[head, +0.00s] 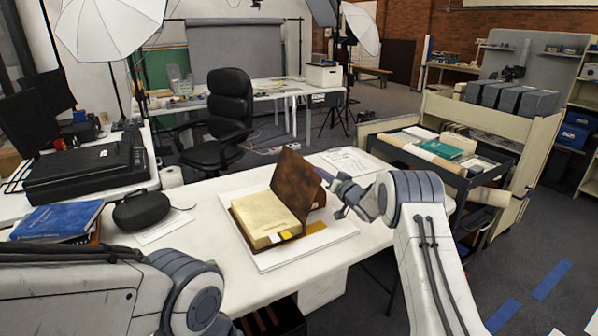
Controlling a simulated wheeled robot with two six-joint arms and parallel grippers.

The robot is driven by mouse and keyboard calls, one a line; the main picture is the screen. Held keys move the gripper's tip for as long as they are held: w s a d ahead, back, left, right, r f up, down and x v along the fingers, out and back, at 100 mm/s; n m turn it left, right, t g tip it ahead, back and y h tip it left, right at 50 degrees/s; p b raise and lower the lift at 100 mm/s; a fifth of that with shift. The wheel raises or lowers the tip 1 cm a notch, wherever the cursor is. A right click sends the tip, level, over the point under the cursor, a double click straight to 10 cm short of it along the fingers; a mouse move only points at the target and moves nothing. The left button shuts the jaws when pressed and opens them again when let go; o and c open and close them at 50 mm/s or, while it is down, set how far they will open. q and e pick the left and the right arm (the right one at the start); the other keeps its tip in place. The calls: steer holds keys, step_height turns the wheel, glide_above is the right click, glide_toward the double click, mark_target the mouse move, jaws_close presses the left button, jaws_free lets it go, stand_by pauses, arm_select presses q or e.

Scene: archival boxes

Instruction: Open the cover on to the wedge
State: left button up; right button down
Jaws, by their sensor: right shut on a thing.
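An old book lies on a white board (345,229) on the table. Its cream page block (262,217) faces up on the left. Its brown cover (296,184) stands raised, steeply tilted, along the right side of the pages. My right gripper (326,178) is at the cover's right edge and shut on it. A brown piece (319,199) shows partly behind the cover, low on the right; it may be the wedge, but the cover hides much of it. A tan patch (316,227) lies at its front. My left arm enters at lower left; its gripper is out of frame.
The white table (215,195) also holds a black case (141,210), a blue book (57,220) and paper sheets (352,161). A cart (430,170) with papers and rolls stands to the right. A black chair (229,110) is behind the table.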

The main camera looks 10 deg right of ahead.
steer(key=shift+d+f, duration=0.15)
steer(key=shift+f, duration=0.05)
steer(key=c, duration=1)
jaws_free()
steer(key=shift+s, duration=0.1)
steer(key=b+v, duration=0.1)
steer(key=v, duration=0.9)
steer(key=shift+s, duration=0.2)
